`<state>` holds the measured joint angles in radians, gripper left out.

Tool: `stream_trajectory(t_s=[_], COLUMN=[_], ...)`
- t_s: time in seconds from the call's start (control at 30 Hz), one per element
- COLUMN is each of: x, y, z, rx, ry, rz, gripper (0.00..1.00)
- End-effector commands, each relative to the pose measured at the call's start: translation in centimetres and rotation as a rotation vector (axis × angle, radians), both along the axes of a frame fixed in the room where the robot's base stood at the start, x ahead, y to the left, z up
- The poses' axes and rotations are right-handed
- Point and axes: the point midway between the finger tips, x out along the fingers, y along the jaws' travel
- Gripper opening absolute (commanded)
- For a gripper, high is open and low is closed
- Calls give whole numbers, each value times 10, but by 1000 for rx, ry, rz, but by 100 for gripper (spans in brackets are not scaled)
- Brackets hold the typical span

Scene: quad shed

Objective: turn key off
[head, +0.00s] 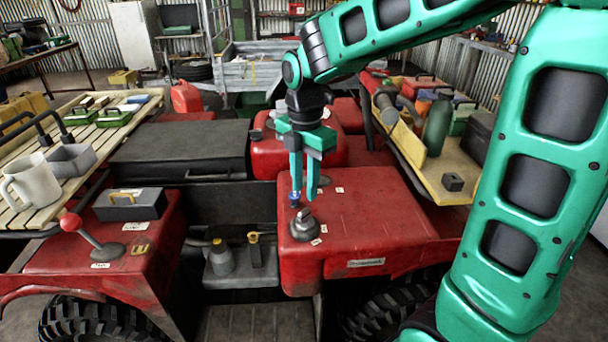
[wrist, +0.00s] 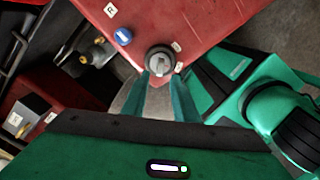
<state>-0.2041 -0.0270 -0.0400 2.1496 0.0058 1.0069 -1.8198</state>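A grey rotary knob (head: 304,227) on a round base stands on the red front panel (head: 365,225); it also shows in the wrist view (wrist: 160,61). A small blue switch (head: 294,199) sits just behind it, and shows with a pale bar in the wrist view (wrist: 123,36). I cannot tell for sure which of these is the key. My gripper (head: 304,195) points down, open and empty, with its tips a little above the grey knob. In the wrist view the knob lies just beyond and between the two fingertips (wrist: 160,82), apart from them.
Yellow-topped fittings (head: 254,250) sit in the lower middle. A slatted rack with a mug (head: 35,185) is at far left. A loaded yellow tray (head: 440,180) flanks the panel at right.

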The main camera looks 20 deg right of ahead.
Motion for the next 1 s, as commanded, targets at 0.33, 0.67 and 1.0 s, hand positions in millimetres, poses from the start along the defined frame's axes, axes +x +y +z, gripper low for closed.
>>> stream_trajectory(t_s=[0.33, 0.67, 1.0], x=[-1, -1, 0], y=[0, -1, 0], z=[-36, -67, -79], rx=[-1, -1, 0], ry=[2, 2, 0], rz=[-2, -2, -2], gripper=[27, 27, 27])
